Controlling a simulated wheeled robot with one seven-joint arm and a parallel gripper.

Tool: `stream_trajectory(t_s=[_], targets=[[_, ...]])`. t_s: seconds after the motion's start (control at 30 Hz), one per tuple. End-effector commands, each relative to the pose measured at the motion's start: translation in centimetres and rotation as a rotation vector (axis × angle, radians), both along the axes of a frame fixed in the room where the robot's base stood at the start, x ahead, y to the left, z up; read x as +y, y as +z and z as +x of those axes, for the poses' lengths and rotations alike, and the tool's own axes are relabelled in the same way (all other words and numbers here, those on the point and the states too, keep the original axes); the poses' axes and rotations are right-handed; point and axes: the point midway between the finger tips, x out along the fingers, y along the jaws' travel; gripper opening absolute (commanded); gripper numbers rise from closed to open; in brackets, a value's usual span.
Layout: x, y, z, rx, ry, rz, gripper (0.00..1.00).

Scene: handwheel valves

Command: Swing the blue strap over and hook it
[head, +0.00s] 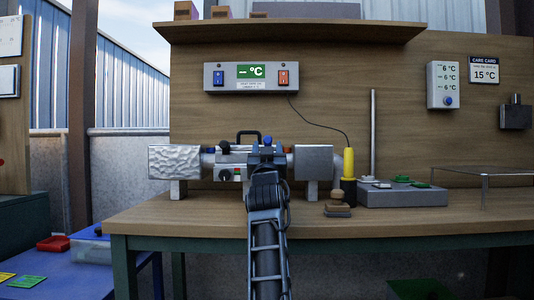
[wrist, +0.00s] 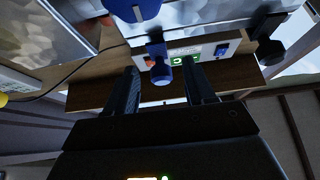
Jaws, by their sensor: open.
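The blue strap (wrist: 160,68) shows in the wrist view as a blue piece with a rounded end, hanging from a rounder blue part at the top edge. In the head view, a small blue piece (head: 267,140) shows just above my gripper (head: 266,158), in front of the pipe assembly. In the wrist view my gripper (wrist: 162,80) is open, one finger on each side of the strap's end. I cannot tell whether either finger touches it. The hook is not clear in either view; my arm hides the middle of the assembly.
A silver lagged block (head: 175,160) and a plain grey block (head: 314,163) flank the assembly on the wooden bench (head: 440,216). A yellow-handled tool (head: 348,162) and a grey tray box (head: 402,194) stand to the right. A temperature display (head: 251,77) hangs above. The bench front is largely clear.

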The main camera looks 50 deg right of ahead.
Motion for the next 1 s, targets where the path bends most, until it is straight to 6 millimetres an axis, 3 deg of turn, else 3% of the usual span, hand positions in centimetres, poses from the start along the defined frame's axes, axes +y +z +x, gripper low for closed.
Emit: stream_trajectory(t_s=[0.1, 0.6, 1.0], targets=[[1.9, -1.4, -1.3, 0.004, 0.002, 0.000, 0.54], [9.8, -1.4, -7.6, 0.002, 0.000, 0.000, 0.54], [11.2, -1.4, -8.8, 0.002, -0.002, 0.001, 0.54]])
